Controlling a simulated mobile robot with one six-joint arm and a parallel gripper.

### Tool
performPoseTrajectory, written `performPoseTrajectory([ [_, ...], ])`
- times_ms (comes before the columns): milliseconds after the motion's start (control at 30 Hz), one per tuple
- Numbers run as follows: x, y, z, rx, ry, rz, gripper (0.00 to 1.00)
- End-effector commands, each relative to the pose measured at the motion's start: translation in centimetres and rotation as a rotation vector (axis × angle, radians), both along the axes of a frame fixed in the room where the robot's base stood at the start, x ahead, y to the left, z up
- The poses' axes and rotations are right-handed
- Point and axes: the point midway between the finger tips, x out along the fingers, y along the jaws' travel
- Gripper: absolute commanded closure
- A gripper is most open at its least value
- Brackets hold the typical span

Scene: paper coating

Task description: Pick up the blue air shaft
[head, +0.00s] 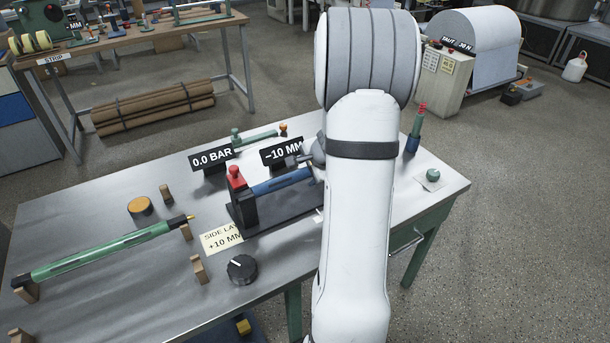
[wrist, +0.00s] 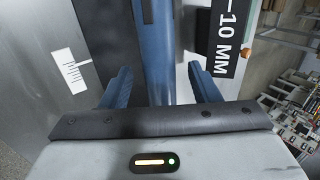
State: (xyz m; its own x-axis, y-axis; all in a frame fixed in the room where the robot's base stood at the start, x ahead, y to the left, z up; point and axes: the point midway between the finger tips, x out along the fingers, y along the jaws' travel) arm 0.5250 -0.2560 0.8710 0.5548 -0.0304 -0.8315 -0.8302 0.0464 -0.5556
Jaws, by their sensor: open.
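The blue air shaft (head: 281,181) lies on a black stand (head: 291,217) on the metal bench, and its right part is hidden behind my arm in the head view. In the wrist view the blue shaft (wrist: 154,45) runs up the picture between my fingers. My gripper (wrist: 160,70) is open, with one blue finger on each side of the shaft. Gaps show between the shaft and both fingers. The gripper is mostly hidden behind my arm in the head view.
A red-topped black post (head: 237,190) stands at the shaft's left end. Signs reading "0.0 BAR" (head: 211,159) and "-10 MM" (head: 282,152) stand behind. A green roller (head: 100,250), a black knob (head: 241,269) and small wooden blocks occupy the bench's left and front.

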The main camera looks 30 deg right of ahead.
Motion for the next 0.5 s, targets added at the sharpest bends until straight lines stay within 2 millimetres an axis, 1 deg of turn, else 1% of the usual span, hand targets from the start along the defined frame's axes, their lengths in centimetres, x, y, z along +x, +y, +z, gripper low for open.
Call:
performPoseTrajectory([
  [200, 0.06, -0.03, -0.03, -0.001, 0.0, -0.001, 0.44],
  [267, 0.04, -0.04, -0.03, -0.001, 0.0, -0.001, 0.48],
  [500, 0.03, -0.06, -0.03, -0.001, 0.0, -0.001, 0.68],
])
